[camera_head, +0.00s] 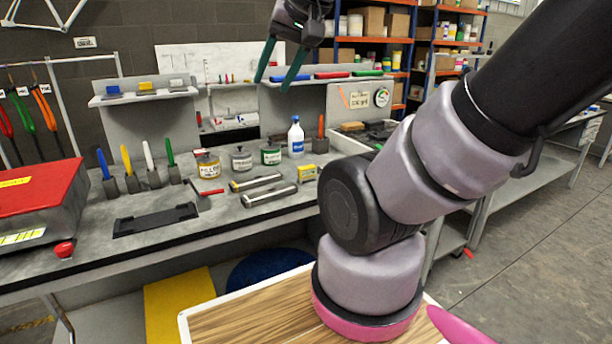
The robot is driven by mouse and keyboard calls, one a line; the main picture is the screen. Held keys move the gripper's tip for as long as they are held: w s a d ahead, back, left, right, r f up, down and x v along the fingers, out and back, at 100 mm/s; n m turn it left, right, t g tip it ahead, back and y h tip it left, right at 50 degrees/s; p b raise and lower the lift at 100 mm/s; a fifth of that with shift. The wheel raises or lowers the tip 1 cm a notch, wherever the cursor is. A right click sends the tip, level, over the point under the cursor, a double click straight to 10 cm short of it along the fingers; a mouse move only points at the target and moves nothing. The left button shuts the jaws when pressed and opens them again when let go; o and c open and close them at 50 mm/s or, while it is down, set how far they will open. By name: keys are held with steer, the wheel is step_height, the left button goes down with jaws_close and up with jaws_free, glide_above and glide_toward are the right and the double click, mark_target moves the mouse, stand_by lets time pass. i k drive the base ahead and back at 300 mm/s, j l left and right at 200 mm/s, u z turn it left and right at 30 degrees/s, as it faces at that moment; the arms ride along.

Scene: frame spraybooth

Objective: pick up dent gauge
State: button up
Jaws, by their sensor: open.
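I cannot tell for certain which thing is the dent gauge. A small round dial-like thing (382,97) shows on the grey upright panel at the bench's right end; it is too small to tell whether it is a gauge or a label. Two silvery bars, a rear bar (256,181) and a front bar (269,194), lie side by side on the bench top. My gripper (272,84) is open with its teal fingers pointing down, high above the bench and in front of the back shelf. Nothing shows between the fingers.
A black flat tray (155,219) lies near the front edge.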

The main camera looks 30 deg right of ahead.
mark_target(307, 173)
steer(key=i+j+z, duration=0.2)
steer(key=i+z, duration=0.15)
steer(key=i+j+z, duration=0.4)
steer(key=i+l, duration=0.05)
